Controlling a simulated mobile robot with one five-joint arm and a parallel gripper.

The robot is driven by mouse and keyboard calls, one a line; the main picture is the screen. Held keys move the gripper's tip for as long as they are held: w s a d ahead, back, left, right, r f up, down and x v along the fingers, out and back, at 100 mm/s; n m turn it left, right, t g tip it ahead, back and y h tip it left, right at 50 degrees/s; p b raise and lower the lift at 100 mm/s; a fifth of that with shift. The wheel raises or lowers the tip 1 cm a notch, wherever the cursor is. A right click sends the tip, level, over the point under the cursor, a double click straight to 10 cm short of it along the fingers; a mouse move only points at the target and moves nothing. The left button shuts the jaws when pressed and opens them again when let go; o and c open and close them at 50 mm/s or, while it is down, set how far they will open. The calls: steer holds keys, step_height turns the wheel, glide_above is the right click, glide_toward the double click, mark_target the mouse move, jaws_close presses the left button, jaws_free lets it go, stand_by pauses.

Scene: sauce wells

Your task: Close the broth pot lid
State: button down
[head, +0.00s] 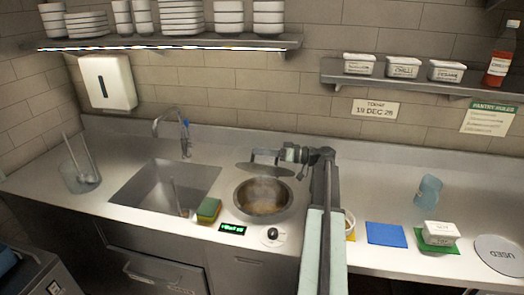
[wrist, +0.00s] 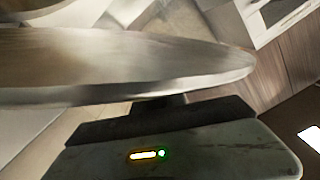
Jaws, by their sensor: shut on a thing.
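The broth pot (head: 262,211) is a round well set in the steel counter, with brown steaming broth showing in it. Its lid (head: 250,168) is a thin grey disc at the pot's back edge, and most of the opening is uncovered. I cannot tell whether the lid touches the rim. My gripper (head: 256,155) is at the lid's top in the head view, shut on it; the fingertips are hard to make out. In the wrist view the lid (wrist: 120,70) is a wide metal disc close in front of my gripper (wrist: 165,104).
Left of the pot are a green-and-yellow sponge (head: 208,211) and a sink (head: 165,190) with a tap (head: 184,138). A black knob (head: 272,234) and a green display (head: 232,229) are in front. A blue mat (head: 386,233) and a white tub (head: 440,232) are to the right.

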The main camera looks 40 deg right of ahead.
steer(key=shift+w+a, duration=0.15)
steer(key=shift+a, duration=0.05)
steer(key=c, duration=1.8)
jaws_free()
steer(key=o, duration=0.3)
steer(key=shift+w+f, duration=0.15)
steer(key=shift+o, duration=0.2)
steer(key=s+a+r+p, duration=0.2)
steer(key=s+a, duration=0.2)
steer(key=s, duration=0.3)
steer(key=s+a+r+p, duration=0.3)
steer(key=s+a, duration=0.1)
steer(key=s, duration=0.3)
